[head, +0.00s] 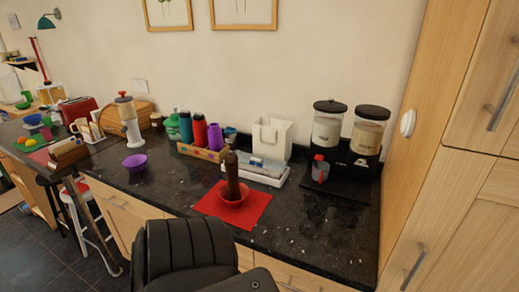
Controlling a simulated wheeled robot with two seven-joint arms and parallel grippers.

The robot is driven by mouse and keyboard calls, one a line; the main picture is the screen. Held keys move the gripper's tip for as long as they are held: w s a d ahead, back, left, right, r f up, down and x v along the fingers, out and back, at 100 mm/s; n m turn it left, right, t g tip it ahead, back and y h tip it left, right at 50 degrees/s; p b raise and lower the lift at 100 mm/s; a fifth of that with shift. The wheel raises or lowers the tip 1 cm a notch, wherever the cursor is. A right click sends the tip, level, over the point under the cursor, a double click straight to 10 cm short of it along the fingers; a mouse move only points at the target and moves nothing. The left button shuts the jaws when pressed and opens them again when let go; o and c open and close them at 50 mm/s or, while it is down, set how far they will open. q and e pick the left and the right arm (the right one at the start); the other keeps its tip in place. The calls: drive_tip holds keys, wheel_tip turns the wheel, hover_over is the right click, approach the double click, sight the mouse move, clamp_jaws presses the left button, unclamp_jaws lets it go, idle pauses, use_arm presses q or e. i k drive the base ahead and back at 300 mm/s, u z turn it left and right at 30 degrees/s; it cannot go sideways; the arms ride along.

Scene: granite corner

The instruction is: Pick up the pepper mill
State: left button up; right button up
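A tall dark brown pepper mill (232,174) stands upright on the dark counter in the head view, near the front edge. Its lower end meets a small red bowl (234,198); I cannot tell whether it stands in the bowl or just behind it. The bowl is on a red square mat (208,204). I cannot make out either of my grippers in this view, and nothing is seen touching the mill.
A white tray (268,180) and white container (272,138) stand behind the mill, with several bottles (200,131) in a wooden caddy. Right is a dual dispenser (347,140); left, a purple bowl (134,162). A black ridged form (188,255) fills the bottom foreground.

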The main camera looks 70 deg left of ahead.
sight(234, 192)
drive_tip(key=i, duration=0.2)
drive_tip(key=z, duration=1.1)
drive_tip(key=i, duration=0.8)
drive_tip(key=u, duration=2.8)
